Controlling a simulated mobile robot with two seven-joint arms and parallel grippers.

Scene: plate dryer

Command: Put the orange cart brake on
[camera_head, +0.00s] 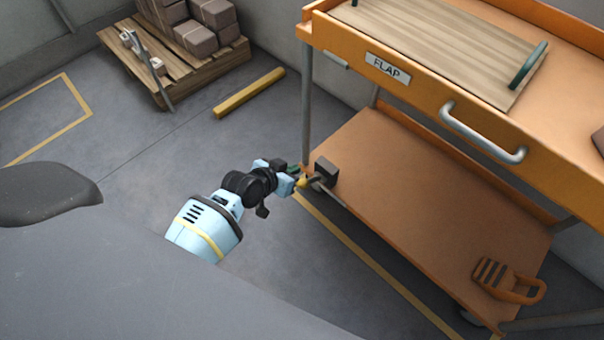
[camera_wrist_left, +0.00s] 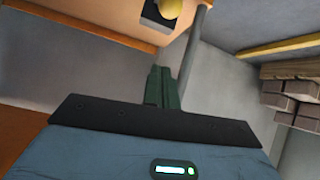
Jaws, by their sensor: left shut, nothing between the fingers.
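The orange cart (camera_head: 410,190) stands on the right in the head view, with a lower shelf and an upper deck. Its brake, a dark block (camera_head: 327,170) with a short lever ending in a yellow knob (camera_head: 301,182), sits at the near left corner of the lower shelf. My left gripper (camera_head: 296,173) is close beside the knob; contact cannot be told. In the left wrist view, its green fingers (camera_wrist_left: 162,87) are shut and empty, and the yellow knob (camera_wrist_left: 172,8) and dark block (camera_wrist_left: 158,19) show at the top edge. My right gripper is not in view.
A grey cart post (camera_head: 307,105) rises by the brake. The deck carries a "FLAP" label (camera_head: 388,68), a white handle (camera_head: 482,135) and a wooden board (camera_head: 440,45). A pallet (camera_head: 150,75) with boxes and a yellow floor bar (camera_head: 249,93) lie behind. Floor left is clear.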

